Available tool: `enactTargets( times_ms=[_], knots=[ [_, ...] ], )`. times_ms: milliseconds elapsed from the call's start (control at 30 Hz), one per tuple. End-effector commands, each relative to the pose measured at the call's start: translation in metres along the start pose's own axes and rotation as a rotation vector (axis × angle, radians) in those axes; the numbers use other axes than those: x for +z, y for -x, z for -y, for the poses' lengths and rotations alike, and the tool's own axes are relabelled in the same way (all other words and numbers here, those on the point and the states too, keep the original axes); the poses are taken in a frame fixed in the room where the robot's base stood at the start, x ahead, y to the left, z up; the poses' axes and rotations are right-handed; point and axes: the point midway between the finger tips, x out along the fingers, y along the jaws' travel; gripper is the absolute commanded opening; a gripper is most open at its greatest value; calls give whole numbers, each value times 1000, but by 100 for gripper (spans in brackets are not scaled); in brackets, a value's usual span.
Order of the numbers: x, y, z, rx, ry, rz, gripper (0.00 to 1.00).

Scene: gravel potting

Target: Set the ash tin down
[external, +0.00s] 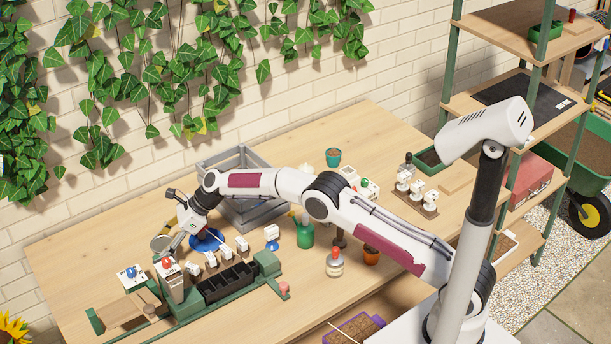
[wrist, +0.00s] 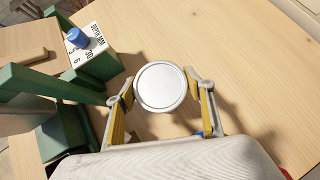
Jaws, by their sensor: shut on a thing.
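The ash tin (wrist: 160,88) shows in the wrist view as a round, pale metal disc with a raised rim. It sits between the two yellow-lined fingers of my gripper (wrist: 165,98), which is shut on it. In the external view my gripper (external: 170,242) is low over the left part of the bench, behind the green planter rig. The tin is small and partly hidden there. I cannot tell whether its base touches the wood.
A box with a blue knob and depth marks (wrist: 92,54) stands left of the tin. A green rig with a black cell tray (external: 228,284) lies in front. A blue dish (external: 207,241) and a grey crate (external: 243,214) are close by. Bare wood (wrist: 255,65) lies right of the tin.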

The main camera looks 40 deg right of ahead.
Motion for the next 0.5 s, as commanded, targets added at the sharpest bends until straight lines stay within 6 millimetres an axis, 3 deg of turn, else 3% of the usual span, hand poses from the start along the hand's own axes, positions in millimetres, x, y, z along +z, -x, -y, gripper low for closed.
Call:
enactTargets(
  times_ms=[367,400,433,500],
  knots=[
    [-1,-2,0,-1,0,1,18],
    [-2,-2,0,0,0,0,63],
    [-2,-2,0,0,0,0,70],
    [-2,-2,0,0,0,0,70]
  ],
)
